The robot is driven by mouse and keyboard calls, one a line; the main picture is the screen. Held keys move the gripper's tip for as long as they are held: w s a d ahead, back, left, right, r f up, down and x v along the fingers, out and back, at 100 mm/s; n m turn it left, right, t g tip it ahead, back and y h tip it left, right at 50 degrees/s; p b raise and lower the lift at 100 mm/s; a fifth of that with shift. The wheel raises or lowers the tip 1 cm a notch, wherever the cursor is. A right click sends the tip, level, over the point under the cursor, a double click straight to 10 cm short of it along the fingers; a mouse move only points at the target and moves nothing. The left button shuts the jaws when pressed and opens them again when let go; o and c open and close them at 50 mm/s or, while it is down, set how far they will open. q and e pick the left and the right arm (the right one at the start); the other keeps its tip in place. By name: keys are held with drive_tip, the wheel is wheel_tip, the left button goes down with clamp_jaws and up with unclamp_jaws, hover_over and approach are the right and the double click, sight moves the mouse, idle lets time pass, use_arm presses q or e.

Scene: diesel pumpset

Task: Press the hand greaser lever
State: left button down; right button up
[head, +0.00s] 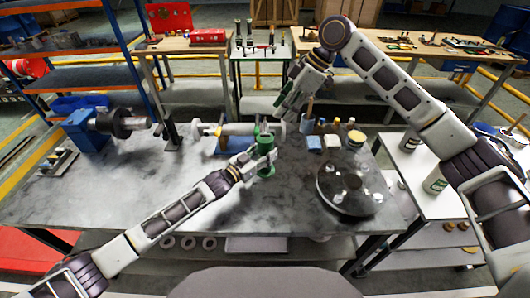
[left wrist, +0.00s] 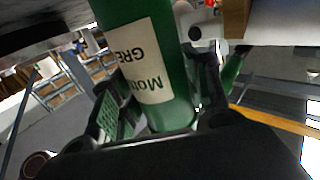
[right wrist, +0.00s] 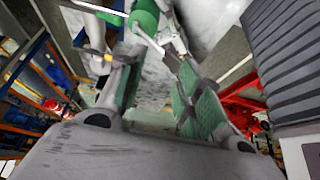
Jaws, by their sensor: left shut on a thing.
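The hand greaser is a green cylinder (head: 266,168) near the middle of the grey workbench. In the left wrist view, the green greaser barrel (left wrist: 165,60) with a white printed label stands between the fingers. My left gripper (head: 262,161) is shut on the barrel. My right gripper (head: 290,104) is above and beyond the greaser, pointing down, with its green-padded fingers apart. In the right wrist view, my right gripper (right wrist: 158,88) is open and empty. Past its fingertips are the green greaser (right wrist: 146,14) and a thin pale metal rod, perhaps the lever (right wrist: 147,38). Contact with the rod cannot be seen.
Jars and small containers (head: 330,142) stand to the right, near a dark round plate (head: 350,190).

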drive_tip(key=shift+c, duration=0.3)
drive_tip(key=c, duration=0.7)
drive_tip(key=shift+r+m+g+y, duration=0.2)
drive_tip(key=shift+m+g+y, duration=0.35)
drive_tip(key=shift+y, duration=0.55)
clamp_jaws()
drive_tip(key=w+d+m+g+y, duration=0.1)
drive_tip(key=w+d+m+y, duration=0.1)
drive_tip(key=d+m+y, duration=0.2)
drive_tip(key=shift+d+r+y, duration=0.4)
drive_tip(key=shift+d+y, duration=0.65)
drive_tip(key=shift+y, duration=0.75)
drive_tip(key=shift+m, duration=0.25)
